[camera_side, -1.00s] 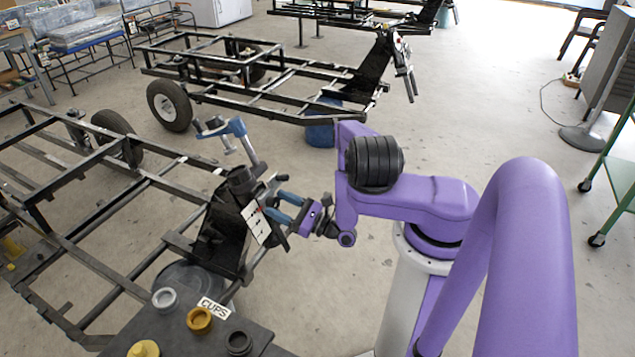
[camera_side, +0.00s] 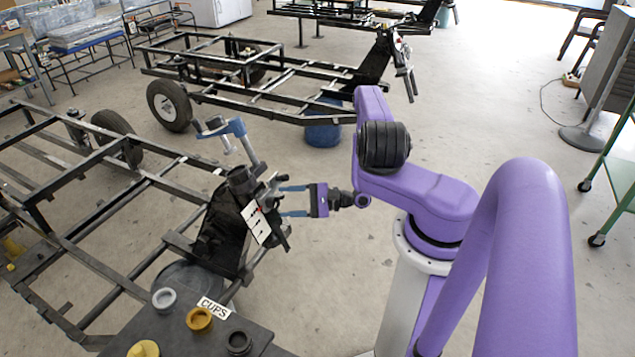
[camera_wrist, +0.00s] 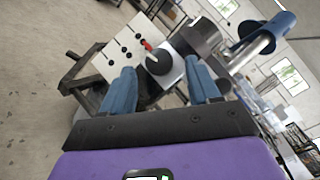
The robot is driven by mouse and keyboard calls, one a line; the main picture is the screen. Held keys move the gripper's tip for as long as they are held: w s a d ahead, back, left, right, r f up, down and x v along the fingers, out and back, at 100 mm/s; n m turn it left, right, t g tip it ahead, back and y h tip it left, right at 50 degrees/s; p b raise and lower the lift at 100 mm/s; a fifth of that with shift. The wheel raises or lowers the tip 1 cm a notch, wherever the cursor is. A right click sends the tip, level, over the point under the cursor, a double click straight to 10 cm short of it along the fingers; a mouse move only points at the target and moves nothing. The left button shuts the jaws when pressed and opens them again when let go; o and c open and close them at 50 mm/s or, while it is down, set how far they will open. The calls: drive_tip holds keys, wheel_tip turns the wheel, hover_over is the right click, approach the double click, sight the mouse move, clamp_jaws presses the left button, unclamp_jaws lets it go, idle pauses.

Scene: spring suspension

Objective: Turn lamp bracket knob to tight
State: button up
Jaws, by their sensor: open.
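The lamp bracket knob (camera_wrist: 158,61) is a dark round knob with a pale pointer on a white plate, seen in the wrist view just beyond and between my fingers. A red mark shows at its upper left edge. In the side view the white panel with dark marks (camera_side: 257,224) stands on the black bracket, and the knob itself is hard to make out there. My gripper (camera_side: 281,201) has two blue fingers, spread apart and empty, close to the right of the panel. It also shows in the wrist view (camera_wrist: 162,84).
A black frame (camera_side: 120,235) carries the bracket. A blue clamp-like arm (camera_side: 233,128) rises above it, and its blue end shows in the wrist view (camera_wrist: 268,32). A dark table with several cups (camera_side: 199,319) stands in front. Floor is clear behind my gripper.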

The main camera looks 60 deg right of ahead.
drive_tip(key=v, duration=1.5)
drive_tip(key=w+a+r+n+g+y, duration=0.1)
drive_tip(key=w+a+r+n+g, duration=0.1)
drive_tip(key=a+r+n+g, duration=0.55)
drive_tip(key=w+a+r+n+g+y, duration=0.15)
drive_tip(key=r+n+g, duration=0.5)
drive_tip(key=g, duration=0.65)
drive_tip(key=s+a+r+n+h, duration=0.3)
drive_tip(key=a+r+n+h, duration=0.1)
drive_tip(key=a+n+h, duration=0.1)
drive_tip(key=s+a+r+n+h, duration=0.2)
drive_tip(key=a+r+n+h, duration=0.2)
drive_tip(key=a+n+h, duration=0.2)
drive_tip(key=shift+s+a+n+t, duration=0.35)
drive_tip(key=shift+a+n, duration=0.25)
drive_tip(key=shift+n, duration=0.4)
